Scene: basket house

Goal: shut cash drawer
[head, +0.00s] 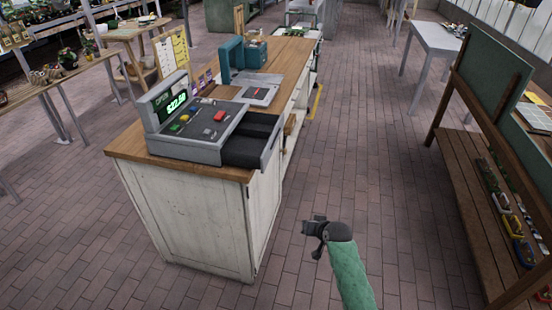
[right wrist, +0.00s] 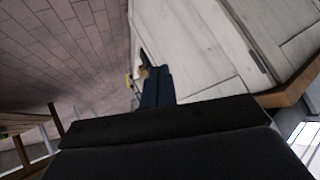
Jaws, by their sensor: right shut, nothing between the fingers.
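The grey cash register (head: 200,125) stands on the wooden top of a white counter, its lit green display facing the keys. Its cash drawer (head: 250,140) is out on the right side, showing a dark inside and reaching to the counter's edge. My right gripper (head: 312,230) is shut and empty, in the air to the right of and nearer than the drawer, apart from it. In the right wrist view its dark fingers (right wrist: 157,87) show together beside the white cabinet side. The drawer cannot be made out there. My left gripper is not in view.
The white counter (head: 190,215) has a wooden edge near the register. A teal device (head: 231,58) and a box stand farther back on it. A wooden rack (head: 470,190) with a green board is at the right. The brick floor between is clear.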

